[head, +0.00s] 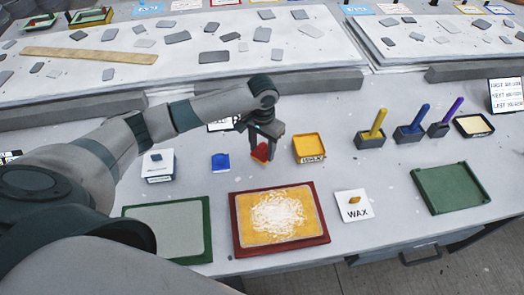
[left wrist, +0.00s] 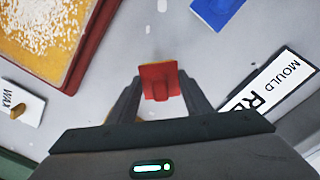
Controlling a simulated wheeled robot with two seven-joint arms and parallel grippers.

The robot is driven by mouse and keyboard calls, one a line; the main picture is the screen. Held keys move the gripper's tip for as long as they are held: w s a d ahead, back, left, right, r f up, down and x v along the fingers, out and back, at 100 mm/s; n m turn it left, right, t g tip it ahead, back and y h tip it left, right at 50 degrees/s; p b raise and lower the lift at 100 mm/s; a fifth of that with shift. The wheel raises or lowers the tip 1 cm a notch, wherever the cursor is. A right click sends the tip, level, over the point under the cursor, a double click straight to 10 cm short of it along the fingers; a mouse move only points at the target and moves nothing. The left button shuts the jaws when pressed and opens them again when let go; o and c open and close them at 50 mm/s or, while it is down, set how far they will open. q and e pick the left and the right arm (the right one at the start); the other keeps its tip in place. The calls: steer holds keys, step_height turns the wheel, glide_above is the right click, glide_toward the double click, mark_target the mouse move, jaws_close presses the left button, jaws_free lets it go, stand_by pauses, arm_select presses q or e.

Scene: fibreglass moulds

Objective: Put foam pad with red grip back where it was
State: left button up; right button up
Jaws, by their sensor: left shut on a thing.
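My left gripper (head: 264,146) is shut on the red grip of the foam pad (head: 260,153) and points down over the table, between a blue pad and a yellow tub. In the left wrist view the red grip (left wrist: 159,78) sits between the fingertips of my left gripper (left wrist: 158,92). The foam under the grip is mostly hidden. I cannot tell whether the pad touches the table. My right gripper is not in view.
The blue pad (head: 220,161) lies left of the held pad, the yellow tub (head: 309,148) right. A red-rimmed tray (head: 322,228) with white flakes on yellow is in front, beside a WAX card (head: 353,206). A MOULD sign (left wrist: 275,95) lies close by.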

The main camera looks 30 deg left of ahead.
mark_target(262, 146)
arm_select(q)
steer(key=shift+f, duration=1.05)
steer(key=shift+f, duration=0.1)
steer(key=o, duration=0.8)
steer(key=shift+c, duration=0.2)
steer(key=shift+o, duration=0.8)
steer(key=shift+r, duration=0.55)
step_height(262, 146, up, 10)
steer(key=b, duration=0.3)
steer(key=shift+r, duration=0.55)
